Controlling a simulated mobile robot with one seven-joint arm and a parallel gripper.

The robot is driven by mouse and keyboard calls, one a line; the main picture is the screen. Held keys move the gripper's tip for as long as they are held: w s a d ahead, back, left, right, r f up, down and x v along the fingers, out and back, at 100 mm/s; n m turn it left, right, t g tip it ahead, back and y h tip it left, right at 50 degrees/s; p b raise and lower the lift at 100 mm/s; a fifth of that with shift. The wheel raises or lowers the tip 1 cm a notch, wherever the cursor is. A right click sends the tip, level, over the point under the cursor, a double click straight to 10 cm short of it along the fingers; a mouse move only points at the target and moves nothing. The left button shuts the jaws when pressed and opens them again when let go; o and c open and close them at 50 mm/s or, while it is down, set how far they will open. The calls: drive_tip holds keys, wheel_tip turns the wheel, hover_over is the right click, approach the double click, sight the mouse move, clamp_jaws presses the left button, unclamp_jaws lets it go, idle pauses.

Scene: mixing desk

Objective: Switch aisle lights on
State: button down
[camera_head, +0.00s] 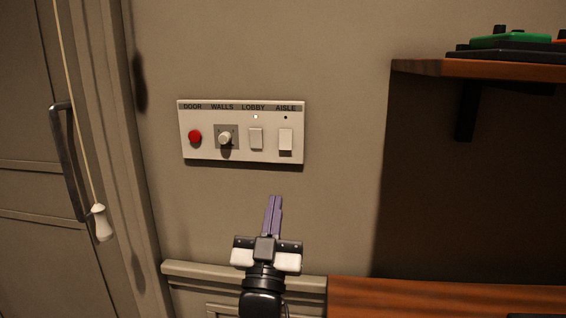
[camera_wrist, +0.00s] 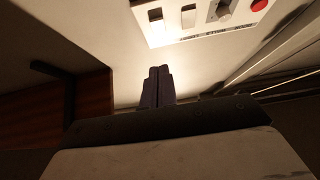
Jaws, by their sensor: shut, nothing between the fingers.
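The white switch panel (camera_head: 242,154) is on the wall, labelled DOOR, WALLS, LOBBY and AISLE. The AISLE rocker switch (camera_head: 285,139) is at its right end, with a dark indicator dot above it. The LOBBY rocker (camera_head: 256,138) is beside it, with a lit indicator above. My gripper (camera_head: 274,198) is shut and empty, its purple fingers pointing up just below the panel, apart from it. In the wrist view the fingers (camera_wrist: 157,70) show below the upside-down panel, with the AISLE rocker (camera_wrist: 155,14) at its left end.
A red DOOR button (camera_head: 195,136) and a WALLS knob (camera_head: 225,138) share the panel. A wooden shelf (camera_head: 480,70) holding dark and green gear juts out at upper right. A pull cord with a white handle (camera_head: 102,222) hangs by the door at left. A wooden desktop (camera_head: 440,298) lies at lower right.

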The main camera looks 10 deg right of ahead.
sight(285, 146)
drive_tip(key=shift+r, duration=0.1)
drive_tip(key=p+x, duration=0.2)
drive_tip(key=x, duration=0.2)
drive_tip(key=w+f+p+x, duration=0.1)
drive_tip(key=x, duration=0.3)
drive_tip(key=f+p+x, duration=0.1)
drive_tip(key=p+x, duration=0.1)
drive_tip(key=x, duration=0.2)
drive_tip(key=shift+w+d+r+p, duration=0.15)
drive_tip(key=shift+w+d+p, duration=0.15)
drive_tip(key=shift+w+p, duration=0.05)
drive_tip(key=shift+w+d, duration=0.1)
drive_tip(key=shift+w, duration=0.15)
drive_tip(key=shift+w+d+f, duration=0.1)
drive_tip(key=shift+w+f, duration=0.1)
drive_tip(key=shift+w, duration=0.1)
drive_tip(key=shift+b, duration=0.3)
